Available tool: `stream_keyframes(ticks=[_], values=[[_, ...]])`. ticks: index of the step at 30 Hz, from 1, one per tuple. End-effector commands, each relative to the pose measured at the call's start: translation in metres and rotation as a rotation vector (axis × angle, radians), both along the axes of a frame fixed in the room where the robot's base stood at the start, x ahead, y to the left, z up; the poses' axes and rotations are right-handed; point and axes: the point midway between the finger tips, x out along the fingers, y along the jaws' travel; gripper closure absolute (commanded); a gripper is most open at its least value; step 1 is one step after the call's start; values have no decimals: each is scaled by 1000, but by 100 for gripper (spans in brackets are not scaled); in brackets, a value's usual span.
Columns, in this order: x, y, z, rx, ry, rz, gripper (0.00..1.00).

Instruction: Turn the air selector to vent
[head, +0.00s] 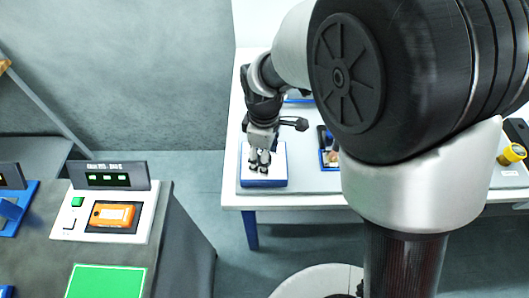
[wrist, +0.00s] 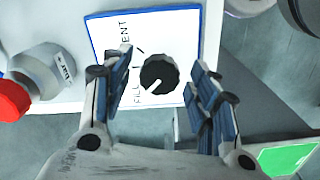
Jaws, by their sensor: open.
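The air selector is a black ridged knob (wrist: 159,73) on a white, blue-edged panel (wrist: 185,28) in the wrist view. Its white pointer line points down-left, towards the printed word FILL. Another label, of which "ENT" shows, is printed higher up; its start is hidden by my left finger. My gripper (wrist: 161,66) is open, with one finger on each side of the knob; I cannot tell whether either touches it. In the head view my gripper (head: 260,160) is over the panel (head: 265,180) at the table's front left, and the knob is hidden.
On the table, a blue-edged item (head: 329,158) and a yellow-ended object (head: 512,153) are further right. A separate bench at left holds an orange device (head: 112,215) and a green pad (head: 106,282).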

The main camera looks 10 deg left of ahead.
Motion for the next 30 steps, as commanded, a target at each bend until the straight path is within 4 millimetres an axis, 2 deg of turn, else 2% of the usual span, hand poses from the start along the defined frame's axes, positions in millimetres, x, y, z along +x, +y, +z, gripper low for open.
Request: stream_keyframes(ticks=[3,23,30], values=[[0,0,0,0,0,0,46],[0,0,1,0,0,0,90],[0,0,1,0,0,-20,90]])
